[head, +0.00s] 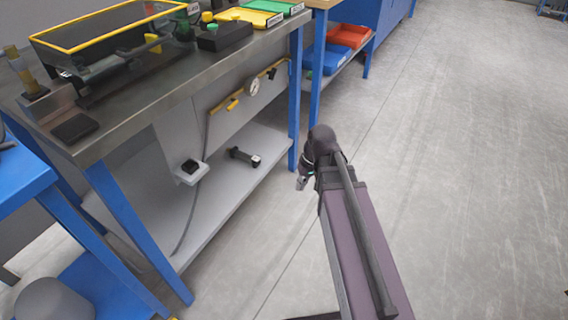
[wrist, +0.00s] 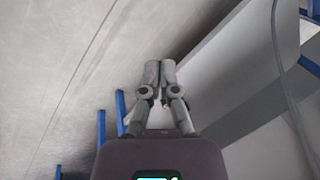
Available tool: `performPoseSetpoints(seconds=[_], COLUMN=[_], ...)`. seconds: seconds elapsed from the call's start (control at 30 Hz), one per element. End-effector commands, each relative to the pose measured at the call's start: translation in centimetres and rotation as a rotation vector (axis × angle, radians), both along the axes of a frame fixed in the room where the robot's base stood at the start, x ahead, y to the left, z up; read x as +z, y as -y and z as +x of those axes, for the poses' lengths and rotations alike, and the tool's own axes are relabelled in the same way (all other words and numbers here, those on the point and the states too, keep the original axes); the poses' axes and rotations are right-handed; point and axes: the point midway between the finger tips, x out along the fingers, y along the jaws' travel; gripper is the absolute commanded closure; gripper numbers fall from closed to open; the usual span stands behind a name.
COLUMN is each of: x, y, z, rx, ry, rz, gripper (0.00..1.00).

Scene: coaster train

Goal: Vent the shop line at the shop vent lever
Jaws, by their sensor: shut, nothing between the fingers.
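A yellow air line (head: 245,92) runs along the grey panel under the steel workbench. It carries a round gauge (head: 254,87), a yellow handle (head: 232,104) to the gauge's left and a small black handle (head: 271,73) to its right. I cannot read labels to tell which is the shop vent lever. My gripper (head: 301,183) is in front of the bench, near its right front leg and apart from the line. In the wrist view its fingers (wrist: 160,72) are together and empty. The line and its handles do not show clearly in the wrist view.
The steel bench (head: 180,72) has blue legs and a lower shelf (head: 230,190) holding a dark cylindrical tool (head: 244,157). A black switch box (head: 192,167) and a hanging grey cable (head: 204,150) are beside it. The floor (head: 460,150) at right is clear.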

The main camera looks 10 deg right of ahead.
Motion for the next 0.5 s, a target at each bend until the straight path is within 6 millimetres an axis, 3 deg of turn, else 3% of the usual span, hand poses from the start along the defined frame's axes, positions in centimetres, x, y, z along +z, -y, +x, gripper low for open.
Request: performPoseSetpoints(seconds=[0.03,0.23,0.5], x=[0.1,0.0,0.1], y=[0.5,2.8,3.8], z=[-1.1,-3.7,-4.6], rx=[-0.017,-0.098,-0.139], ry=[-0.001,0.006,0.015], rz=[-0.037,-0.198,-0.278], gripper=[1.00,1.00,1.00])
